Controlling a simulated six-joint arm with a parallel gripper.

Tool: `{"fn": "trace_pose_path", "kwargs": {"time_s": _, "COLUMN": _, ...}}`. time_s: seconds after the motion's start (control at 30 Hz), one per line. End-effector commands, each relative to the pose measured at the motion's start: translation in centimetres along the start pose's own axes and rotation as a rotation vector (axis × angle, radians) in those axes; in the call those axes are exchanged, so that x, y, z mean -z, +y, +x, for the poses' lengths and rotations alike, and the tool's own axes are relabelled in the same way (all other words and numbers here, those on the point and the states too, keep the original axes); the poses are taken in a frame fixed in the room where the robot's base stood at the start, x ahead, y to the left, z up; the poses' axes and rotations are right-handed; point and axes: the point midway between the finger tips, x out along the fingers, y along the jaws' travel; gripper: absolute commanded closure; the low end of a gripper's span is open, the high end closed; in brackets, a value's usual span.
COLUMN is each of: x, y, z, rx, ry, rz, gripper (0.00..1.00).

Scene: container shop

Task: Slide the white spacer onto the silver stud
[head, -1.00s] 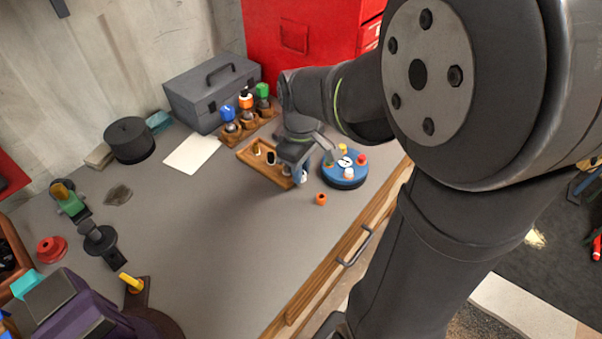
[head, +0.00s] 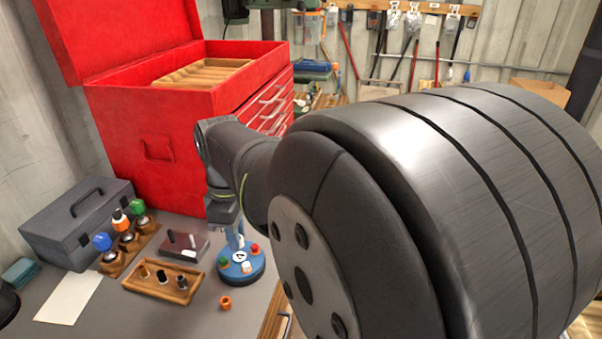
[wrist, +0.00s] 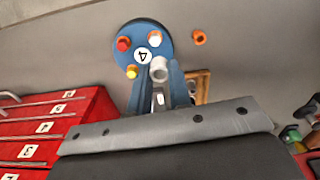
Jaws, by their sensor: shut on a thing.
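The white spacer (wrist: 158,66) is a short light cylinder between my fingertips in the wrist view. My gripper (wrist: 160,82) is shut on it, over the near edge of a round blue base (wrist: 171,58) marked 4. In the head view my gripper (head: 236,240) points down over the back of the same blue base (head: 238,278). The spacer hides what is directly under it. I cannot pick out the silver stud with certainty, nor tell whether the spacer touches anything below.
An orange ring (head: 225,302) lies in front of the base. A wooden tray (head: 150,291) with three upright pieces and a dark block (head: 190,254) with two pegs stand to the left. A red tool chest (head: 150,120) rises behind.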

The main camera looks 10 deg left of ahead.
Motion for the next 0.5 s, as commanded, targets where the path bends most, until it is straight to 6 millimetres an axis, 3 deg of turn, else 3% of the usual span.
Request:
{"fn": "trace_pose_path", "kwargs": {"time_s": 0.3, "x": 9.3, "y": 4.4, "z": -0.4, "rx": 0.002, "ry": -0.002, "rz": -0.004, "gripper": 1.00}}
{"fn": "trace_pose_path", "kwargs": {"time_s": 0.5, "x": 13.4, "y": 5.6, "z": -0.1, "rx": 0.001, "ry": -0.001, "rz": -0.002, "gripper": 1.00}}
